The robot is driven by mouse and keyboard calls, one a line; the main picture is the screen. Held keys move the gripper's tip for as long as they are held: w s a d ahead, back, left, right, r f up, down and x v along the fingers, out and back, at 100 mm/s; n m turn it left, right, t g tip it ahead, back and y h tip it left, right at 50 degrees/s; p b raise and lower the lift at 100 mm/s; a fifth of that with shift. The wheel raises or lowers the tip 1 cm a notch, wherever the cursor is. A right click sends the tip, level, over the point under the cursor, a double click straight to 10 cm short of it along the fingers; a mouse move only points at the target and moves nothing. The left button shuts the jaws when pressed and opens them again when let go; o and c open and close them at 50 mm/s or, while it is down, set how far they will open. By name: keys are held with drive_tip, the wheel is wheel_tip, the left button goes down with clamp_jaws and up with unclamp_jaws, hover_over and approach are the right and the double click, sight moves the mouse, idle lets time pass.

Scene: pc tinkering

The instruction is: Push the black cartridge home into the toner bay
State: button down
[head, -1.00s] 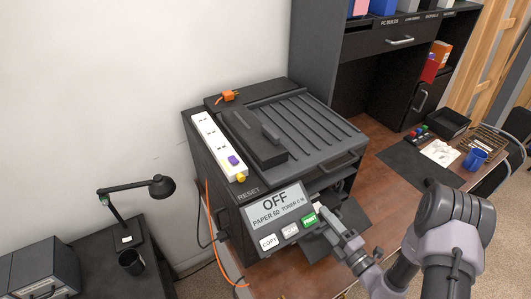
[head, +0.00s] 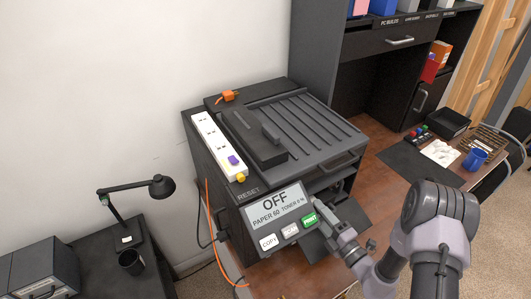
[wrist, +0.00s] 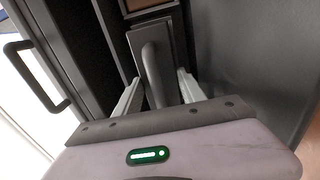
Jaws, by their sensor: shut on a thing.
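In the wrist view, the black cartridge (wrist: 170,40) shows as a dark end face with a grey upright handle (wrist: 154,75). My gripper (wrist: 160,76) has one pale finger on each side of that handle and is shut on it. The cartridge sits in a dark opening of the printer, the toner bay (wrist: 118,36); how deep it is in cannot be told. In the head view, my gripper (head: 317,203) is at the front of the black printer (head: 228,174), right of its panel. The cartridge is hidden there.
The printer's tilted panel (head: 275,208) reads OFF, PAPER 60, TONER 0 %, close left of my gripper. A white power strip (head: 212,139) lies on the printer's top. A dark handle (wrist: 37,76) stands at left in the wrist view. The wooden table (head: 385,150) is partly clear.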

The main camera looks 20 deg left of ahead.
drive_tip(key=shift+x, duration=1.05)
drive_tip(key=c, duration=0.6)
unclamp_jaws()
drive_tip(key=shift+o, duration=0.4)
drive_tip(key=shift+f, duration=0.15)
